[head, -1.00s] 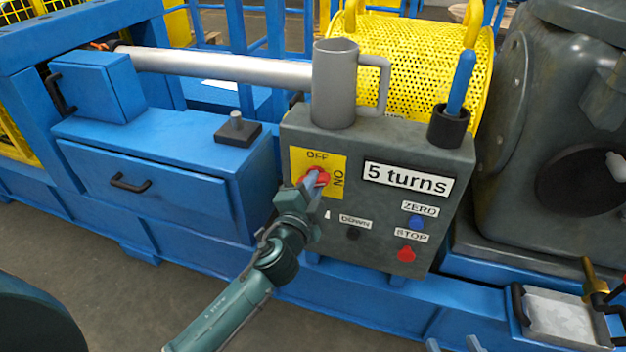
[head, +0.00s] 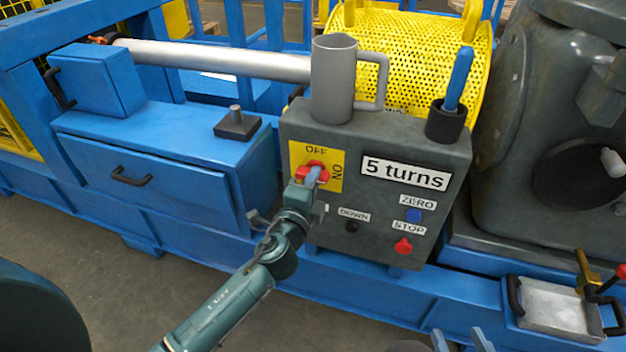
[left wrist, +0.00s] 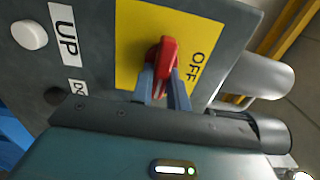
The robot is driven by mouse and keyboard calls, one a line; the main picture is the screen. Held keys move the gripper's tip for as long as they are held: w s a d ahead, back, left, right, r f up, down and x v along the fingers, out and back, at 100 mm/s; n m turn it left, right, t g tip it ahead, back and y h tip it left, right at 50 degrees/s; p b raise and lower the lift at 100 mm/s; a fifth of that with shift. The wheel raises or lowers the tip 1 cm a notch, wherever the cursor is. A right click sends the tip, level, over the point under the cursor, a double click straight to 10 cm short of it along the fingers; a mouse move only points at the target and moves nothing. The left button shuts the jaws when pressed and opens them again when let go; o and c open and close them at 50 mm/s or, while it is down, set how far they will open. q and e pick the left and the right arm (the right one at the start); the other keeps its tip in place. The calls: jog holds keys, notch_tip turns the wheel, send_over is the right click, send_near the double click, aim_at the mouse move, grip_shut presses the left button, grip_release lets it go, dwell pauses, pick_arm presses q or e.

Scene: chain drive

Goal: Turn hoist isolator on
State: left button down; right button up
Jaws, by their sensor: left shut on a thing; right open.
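The isolator is a red knob (head: 322,173) on a yellow plate (head: 331,158) on the grey control box. OFF is printed at the plate's top and ON at its right side. My left gripper (head: 312,178) is shut on the knob, with a finger on each side of it. In the left wrist view the red knob (left wrist: 166,58) stands between the fingers, its long side seeming to run across the OFF direction. The ON label is hidden there. My right gripper (head: 463,342) shows only its open fingertips at the bottom edge.
The grey control box (head: 380,215) carries a "5 turns" sign, a blue ZERO button (head: 413,215), a red STOP button (head: 403,245) and a black DOWN button (head: 351,227). A grey mug (head: 333,85) and a black cup (head: 446,122) holding a blue-handled tool stand on top.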

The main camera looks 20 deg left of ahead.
pick_arm(q)
jog(key=c, duration=1.4)
grip_release()
jog(key=shift+o, duration=0.2)
jog(key=s+b, duration=0.1)
jog(key=s, duration=1.2)
jog(key=shift+a, duration=0.25)
jog(key=shift+s, duration=0.1)
